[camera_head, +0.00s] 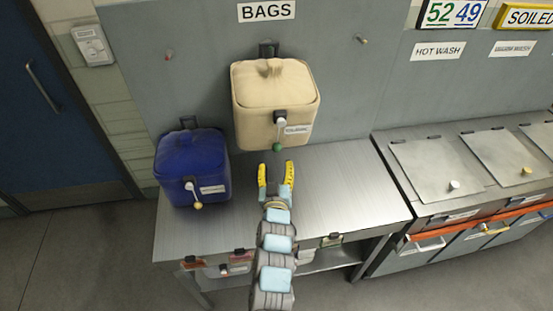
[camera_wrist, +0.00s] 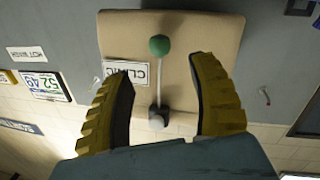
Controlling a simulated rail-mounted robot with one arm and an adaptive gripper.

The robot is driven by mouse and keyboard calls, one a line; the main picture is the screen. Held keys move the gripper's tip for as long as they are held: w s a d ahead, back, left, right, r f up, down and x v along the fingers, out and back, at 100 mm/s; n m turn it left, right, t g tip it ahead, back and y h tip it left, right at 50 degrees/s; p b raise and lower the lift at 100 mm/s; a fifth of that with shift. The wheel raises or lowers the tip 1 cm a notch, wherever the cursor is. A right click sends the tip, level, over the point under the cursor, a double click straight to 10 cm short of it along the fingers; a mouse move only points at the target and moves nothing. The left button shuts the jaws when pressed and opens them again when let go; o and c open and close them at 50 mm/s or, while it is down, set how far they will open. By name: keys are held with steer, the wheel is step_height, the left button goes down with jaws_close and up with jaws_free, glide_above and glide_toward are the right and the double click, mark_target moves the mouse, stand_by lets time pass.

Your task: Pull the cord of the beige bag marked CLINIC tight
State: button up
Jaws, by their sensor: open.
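The beige bag (camera_head: 275,100) hangs on the grey wall panel under the BAGS sign. A white label on its front reads CLINIC in the wrist view (camera_wrist: 126,73). A pale cord with a green ball (camera_head: 277,147) at its end hangs from a dark cord lock (camera_head: 284,118) on the bag's front. In the wrist view, which shows the bag upside down, the green ball (camera_wrist: 159,45) and cord lie between my fingers in the picture. My gripper (camera_head: 276,169) is open and empty, with yellow fingers, just below the ball. Contact with the ball does not show.
A blue bag (camera_head: 190,165) with its own cord and yellowish ball stands at the left of the steel table (camera_head: 345,185). Lidded steel bins (camera_head: 430,170) stand at the right. Wall pegs (camera_head: 361,39) flank the beige bag. The tabletop right of my gripper is clear.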

steer(key=shift+s+r, duration=0.1)
steer(key=shift+s, duration=2.15)
